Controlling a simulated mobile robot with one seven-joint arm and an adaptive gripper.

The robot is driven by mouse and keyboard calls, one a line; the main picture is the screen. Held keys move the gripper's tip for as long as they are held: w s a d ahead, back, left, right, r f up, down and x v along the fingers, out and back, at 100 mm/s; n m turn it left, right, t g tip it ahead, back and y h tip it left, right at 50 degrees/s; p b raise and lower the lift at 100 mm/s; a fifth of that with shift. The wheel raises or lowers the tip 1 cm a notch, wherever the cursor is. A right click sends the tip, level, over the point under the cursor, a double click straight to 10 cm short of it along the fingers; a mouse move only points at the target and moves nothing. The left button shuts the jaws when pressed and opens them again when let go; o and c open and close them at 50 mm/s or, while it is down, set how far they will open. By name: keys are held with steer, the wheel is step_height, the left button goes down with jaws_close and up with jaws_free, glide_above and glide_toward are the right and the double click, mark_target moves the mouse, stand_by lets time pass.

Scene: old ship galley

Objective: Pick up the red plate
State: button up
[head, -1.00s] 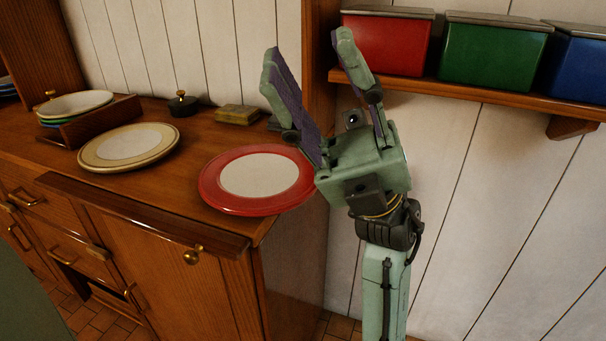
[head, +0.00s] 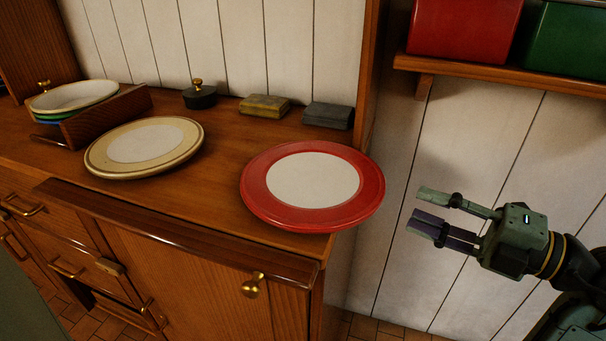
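The red plate (head: 365,193) has a broad red rim and a pale centre. It lies flat at the right end of the wooden counter, and its right edge seems to reach past the counter's end. My gripper (head: 426,211) is to the right of the plate, pointing left toward it, with a gap between. Its two fingers are apart with nothing between them. No part of the plate is hidden.
A cream plate (head: 178,157) lies left of the red plate. A wooden rack (head: 112,117) holds several plates at far left. A black lidded pot (head: 200,98), a yellowish box (head: 264,106) and a grey box (head: 328,115) stand behind. A shelf (head: 500,80) with coloured bins overhangs at upper right.

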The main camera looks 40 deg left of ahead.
mark_target(381, 191)
steer(key=a+p, duration=0.1)
steer(key=a, duration=0.3)
steer(key=a+p, duration=0.1)
steer(key=a, duration=0.4)
steer(key=shift+s+a+r, duration=0.15)
steer(key=shift+a, duration=0.1)
jaws_close()
stand_by(0.5)
